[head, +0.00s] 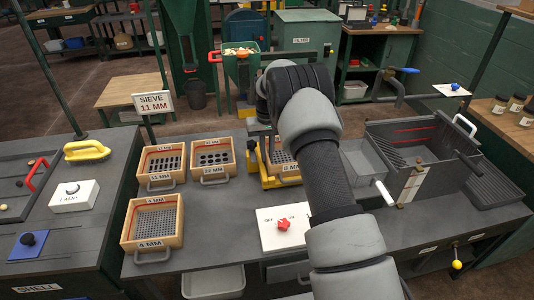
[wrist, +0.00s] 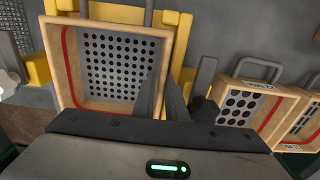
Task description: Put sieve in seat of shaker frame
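A sign reads SIEVE 11 MM (head: 154,103). The sieve labelled 11 MM (head: 161,164) stands on the bench, left of the 22 MM sieve (head: 212,160). The sieve labelled 4 MM (head: 153,226) is in front of them. The yellow shaker frame (head: 254,160) has a wooden sieve with small holes (head: 284,163) in its seat, its label hard to read. This sieve fills the left of the wrist view (wrist: 115,66). My gripper (wrist: 164,90) has a finger on each side of that sieve's side wall; whether they press on it is unclear.
A white switch box with a red knob (head: 284,226) is in front of the shaker. A grey trough with a slotted grate (head: 440,160) stands at the right. A LAMP box (head: 74,196) and yellow-handled tool (head: 87,151) lie at the left.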

